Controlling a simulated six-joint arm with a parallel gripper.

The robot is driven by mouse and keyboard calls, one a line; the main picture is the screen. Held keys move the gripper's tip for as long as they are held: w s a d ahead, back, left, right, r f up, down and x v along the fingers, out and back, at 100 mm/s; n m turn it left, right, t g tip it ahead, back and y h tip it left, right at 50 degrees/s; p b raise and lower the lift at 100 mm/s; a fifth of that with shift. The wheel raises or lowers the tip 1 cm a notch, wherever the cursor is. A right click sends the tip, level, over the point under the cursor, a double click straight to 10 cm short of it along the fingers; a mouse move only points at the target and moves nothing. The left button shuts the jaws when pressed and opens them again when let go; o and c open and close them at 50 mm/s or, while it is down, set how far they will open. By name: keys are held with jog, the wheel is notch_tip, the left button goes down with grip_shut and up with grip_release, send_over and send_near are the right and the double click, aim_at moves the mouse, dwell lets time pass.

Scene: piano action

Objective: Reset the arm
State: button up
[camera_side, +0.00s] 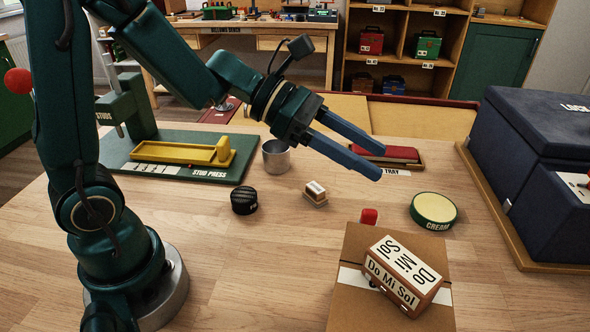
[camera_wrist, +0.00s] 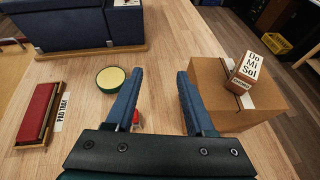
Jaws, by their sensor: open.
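My gripper (camera_side: 361,150) has two blue fingers and is open and empty, held above the wooden table. In the wrist view the open fingers (camera_wrist: 157,76) reach out over bare wood between the round cream-topped tin and a cardboard box. The cardboard box (camera_side: 353,241) stands at the front right of the table. A small wooden block (camera_side: 405,275) labelled Do Mi Sol sits tilted on top of it. A small red-topped thing (camera_side: 369,216) stands behind the box, and in the wrist view it shows partly behind the gripper (camera_wrist: 136,117).
A green tin (camera_side: 433,210), a black round thing (camera_side: 244,200), a small block (camera_side: 315,191), a metal cup (camera_side: 276,156), a red pad tray (camera_side: 392,155) and a stud press board (camera_side: 182,181) stand around. A large blue case (camera_side: 530,165) blocks the right. The front left table is clear.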

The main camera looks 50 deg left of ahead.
jog(key=s+d+m+g+y, duration=0.2)
jog(key=s+m+g+y, duration=0.1)
jog(key=s+m, duration=0.85)
jog(key=s+a+f+m+t+y, duration=0.1)
jog(key=s+a+f+m+y, duration=0.1)
jog(key=s+a+m+y, duration=0.2)
jog(key=a+m+y, duration=0.3)
jog(key=a+m, duration=0.3)
jog(key=m, duration=0.2)
jog(key=shift+s+a+y, duration=0.15)
jog(key=shift+y, duration=0.15)
jog(key=shift+m, duration=0.25)
